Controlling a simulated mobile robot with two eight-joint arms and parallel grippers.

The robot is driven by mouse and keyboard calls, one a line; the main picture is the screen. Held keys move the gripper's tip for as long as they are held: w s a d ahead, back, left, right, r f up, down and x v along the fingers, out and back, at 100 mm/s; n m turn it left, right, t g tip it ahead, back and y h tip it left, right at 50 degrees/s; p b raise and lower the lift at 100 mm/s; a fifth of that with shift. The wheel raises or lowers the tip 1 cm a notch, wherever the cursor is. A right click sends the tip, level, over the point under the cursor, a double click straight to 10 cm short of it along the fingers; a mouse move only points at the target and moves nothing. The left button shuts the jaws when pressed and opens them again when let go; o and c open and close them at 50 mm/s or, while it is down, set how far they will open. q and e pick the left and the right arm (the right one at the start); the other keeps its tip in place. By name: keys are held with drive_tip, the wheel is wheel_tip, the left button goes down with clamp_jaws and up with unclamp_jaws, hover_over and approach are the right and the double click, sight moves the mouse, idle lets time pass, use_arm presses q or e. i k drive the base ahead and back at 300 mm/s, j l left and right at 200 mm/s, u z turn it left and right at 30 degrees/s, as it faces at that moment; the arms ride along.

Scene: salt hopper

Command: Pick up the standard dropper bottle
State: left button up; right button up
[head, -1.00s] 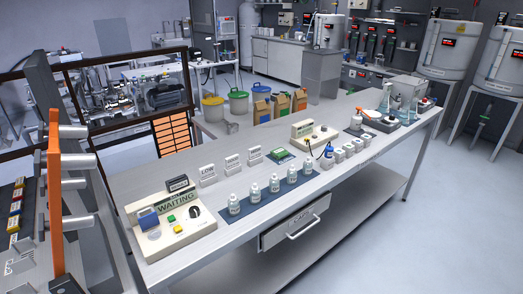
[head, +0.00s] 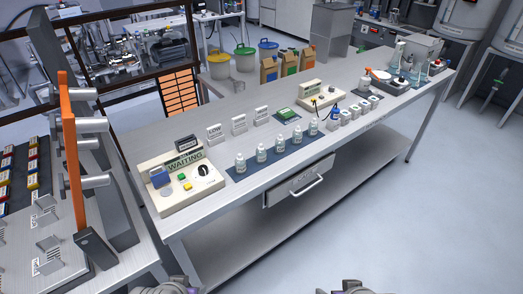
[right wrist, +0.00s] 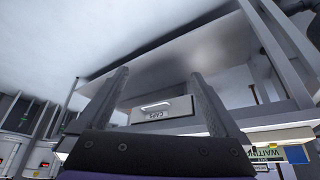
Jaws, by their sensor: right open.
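A row of several small white bottles (head: 279,147) stands upright on a dark blue mat (head: 236,176) along the front of the bench. Their labels are too small to read, so I cannot tell which is the standard one. A blue-topped bottle (head: 335,110) stands further right, beside small pale blocks (head: 356,109). My right gripper (right wrist: 160,73) is open and empty in the right wrist view, its fingers apart in front of the bench drawer (right wrist: 161,108). In the head view only parts of my arms show at the bottom edge, well short of the bottles.
A control box reading WAITING (head: 186,180) stands left of the bottles. Small signs (head: 239,124) stand behind them, the leftmost reading LOW. A second device (head: 318,93) and a group of glassware (head: 400,70) are further right. A rack with an orange post (head: 73,170) is at left. The floor in front is clear.

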sight(260, 151)
drive_tip(key=i+l, duration=0.3)
drive_tip(key=l, duration=0.15)
drive_tip(key=i+l, duration=0.3)
drive_tip(key=l, duration=0.15)
drive_tip(key=i+l+u, duration=0.2)
drive_tip(key=l+u, duration=0.2)
drive_tip(key=i+l+u, duration=0.15)
drive_tip(key=l+u, duration=0.25)
drive_tip(key=j+u, duration=0.1)
drive_tip(key=u, duration=0.35)
